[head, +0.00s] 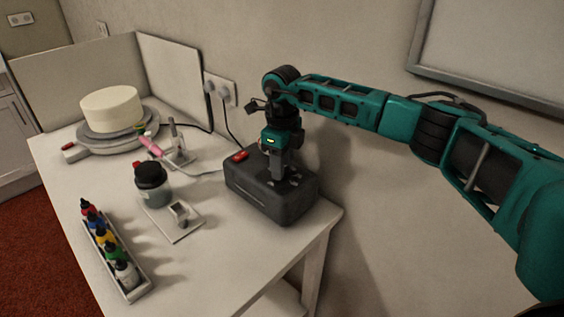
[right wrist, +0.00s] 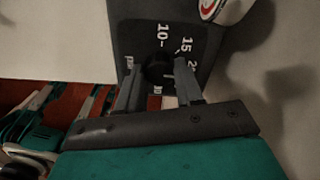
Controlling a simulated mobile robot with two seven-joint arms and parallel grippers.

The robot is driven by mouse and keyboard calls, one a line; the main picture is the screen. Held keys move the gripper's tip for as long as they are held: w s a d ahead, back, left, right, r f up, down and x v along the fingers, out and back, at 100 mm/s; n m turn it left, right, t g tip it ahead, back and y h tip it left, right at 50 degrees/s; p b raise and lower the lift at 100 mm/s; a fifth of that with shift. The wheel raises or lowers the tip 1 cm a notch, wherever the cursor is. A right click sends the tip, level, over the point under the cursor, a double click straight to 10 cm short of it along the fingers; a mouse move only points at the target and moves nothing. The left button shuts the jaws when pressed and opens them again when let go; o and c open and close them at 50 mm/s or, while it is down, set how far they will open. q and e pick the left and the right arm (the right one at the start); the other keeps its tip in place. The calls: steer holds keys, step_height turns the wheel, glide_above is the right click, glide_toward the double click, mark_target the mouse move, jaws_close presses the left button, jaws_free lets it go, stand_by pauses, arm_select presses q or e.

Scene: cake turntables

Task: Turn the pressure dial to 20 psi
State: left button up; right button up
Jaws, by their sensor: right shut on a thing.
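The dark grey compressor box (head: 262,200) stands at the table's right end. My right gripper (head: 282,170) points down onto its top. In the right wrist view the black pressure dial (right wrist: 157,68) sits between the fingers of my right gripper (right wrist: 160,82), which is shut on it. White numbers 10, 15 and part of a 2 show on the panel (right wrist: 130,28) around the dial; other marks are partly hidden by the fingers. I cannot tell exactly where the dial points. My left gripper is not in view.
A white cake (head: 111,108) stands on a turntable (head: 118,131) at the back. A pink airbrush (head: 151,146) rests in a holder. A dark-lidded jar (head: 152,186) stands mid-table, and a tray (head: 135,292) of colour bottles is at front left. Cables run to the wall outlet (head: 221,90).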

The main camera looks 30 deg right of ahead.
steer(key=o, duration=1)
steer(key=shift+o, duration=0.2)
step_height(320, 180, up, 13)
stand_by(0.4)
